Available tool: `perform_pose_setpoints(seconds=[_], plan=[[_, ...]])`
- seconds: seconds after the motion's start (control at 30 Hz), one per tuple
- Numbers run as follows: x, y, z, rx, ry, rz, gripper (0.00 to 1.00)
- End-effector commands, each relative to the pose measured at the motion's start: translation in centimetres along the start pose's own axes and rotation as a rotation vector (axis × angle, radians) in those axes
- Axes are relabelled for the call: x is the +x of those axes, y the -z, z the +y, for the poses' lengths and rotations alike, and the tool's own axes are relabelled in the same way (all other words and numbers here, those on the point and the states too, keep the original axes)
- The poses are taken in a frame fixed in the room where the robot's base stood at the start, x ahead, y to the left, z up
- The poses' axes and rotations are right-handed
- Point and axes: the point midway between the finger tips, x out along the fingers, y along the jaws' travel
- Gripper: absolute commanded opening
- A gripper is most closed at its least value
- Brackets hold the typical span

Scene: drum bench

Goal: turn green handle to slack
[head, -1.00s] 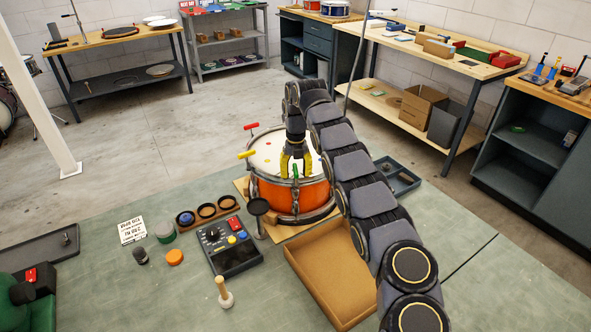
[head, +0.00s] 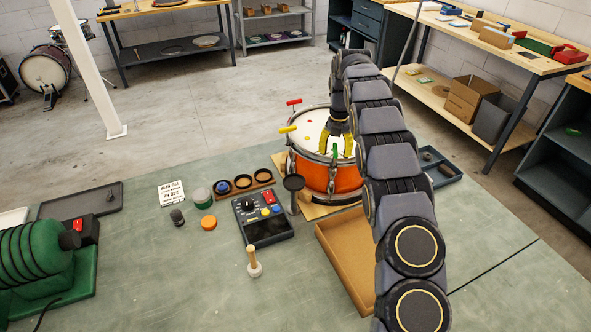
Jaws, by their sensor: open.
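An orange drum (head: 329,182) with a white head stands on a wooden board. The small green handle (head: 335,151) is at the near edge of its rim. It looks upright, though it is small and partly hard to make out. My gripper (head: 335,155) points down over the near side of the drum. Its yellow-marked fingers are open, one on each side of the green handle. I cannot tell whether either finger touches it. A yellow handle (head: 287,129) and a red handle (head: 293,102) stick out at the drum's left and far-left rim.
A round dark pad on a stand (head: 293,184) is close to the drum's left front. A control box (head: 263,217) and an open cardboard tray (head: 345,262) lie nearer. A dark tray (head: 440,168) is right of the drum, partly behind my arm.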

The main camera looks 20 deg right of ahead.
Motion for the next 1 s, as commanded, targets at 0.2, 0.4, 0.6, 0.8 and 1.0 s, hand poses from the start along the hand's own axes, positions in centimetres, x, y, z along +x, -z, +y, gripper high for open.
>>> perform_pose_setpoints(seconds=[0.2,0.4,0.6,0.8,1.0], plan=[[0.08,0.11,0.14,0.244,0.001,0.004,0.41],[0.07,0.08,0.08,0.523,0.001,0.003,0.41],[0.06,0.06,-0.01,0.800,0.002,0.003,0.41],[0.05,0.05,0.04,1.076,0.002,0.002,0.41],[0.04,0.03,0.01,1.352,0.002,0.001,0.41]])
